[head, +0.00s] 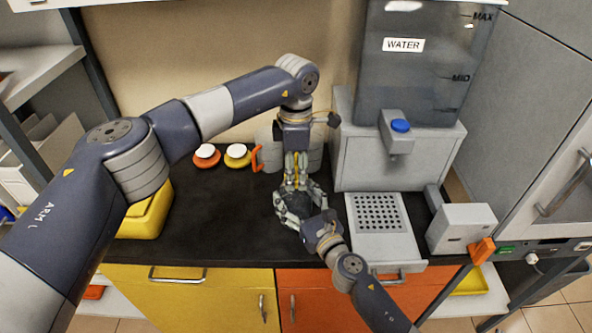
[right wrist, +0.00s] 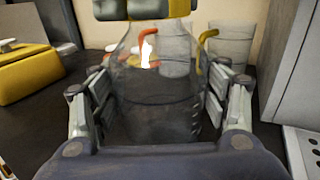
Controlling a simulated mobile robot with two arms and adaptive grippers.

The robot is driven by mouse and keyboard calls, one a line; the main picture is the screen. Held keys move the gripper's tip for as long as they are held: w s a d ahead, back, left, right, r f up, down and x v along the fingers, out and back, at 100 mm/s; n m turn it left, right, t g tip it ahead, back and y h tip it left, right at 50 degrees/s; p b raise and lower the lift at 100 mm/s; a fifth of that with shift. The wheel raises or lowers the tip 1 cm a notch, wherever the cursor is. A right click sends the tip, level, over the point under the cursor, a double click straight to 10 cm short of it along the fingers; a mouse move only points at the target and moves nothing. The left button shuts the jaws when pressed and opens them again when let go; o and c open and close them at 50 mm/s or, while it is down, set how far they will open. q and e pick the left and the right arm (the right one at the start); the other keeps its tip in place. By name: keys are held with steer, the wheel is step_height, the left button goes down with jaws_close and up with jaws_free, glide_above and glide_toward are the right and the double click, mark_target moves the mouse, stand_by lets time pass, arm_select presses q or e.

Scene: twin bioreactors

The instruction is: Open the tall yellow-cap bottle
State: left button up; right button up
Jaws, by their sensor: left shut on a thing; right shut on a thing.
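The tall bottle (right wrist: 160,100) is clear and stands upright in the right wrist view, with the dark counter showing through it. My right gripper (head: 300,208) is shut around its body, with fingers on both sides; it also shows in the right wrist view (right wrist: 160,110). My left gripper (head: 296,172) points down from above and is shut on the yellow cap (right wrist: 150,7) at the bottle's top. The cap is mostly hidden by the left fingers. I cannot tell whether the cap is still seated on the neck.
Pitchers with an orange handle (right wrist: 168,28) and a yellow handle (right wrist: 207,35) stand behind. A red item (head: 206,157) and a yellow item (head: 238,158), both white-topped, lie left. The water dispenser (head: 390,140) and perforated tray (head: 382,243) stand right. A yellow box (head: 148,215) is left.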

arm_select(q)
steer(key=n, duration=0.5)
steer(key=shift+n, duration=0.4)
steer(key=n, duration=1)
steer(key=shift+n, duration=0.3)
steer(key=n, duration=1)
steer(key=shift+n, duration=0.4)
steer(key=n, duration=0.8)
steer(key=shift+r+n, duration=0.1)
steer(key=shift+n, duration=0.3)
steer(key=n, duration=0.4)
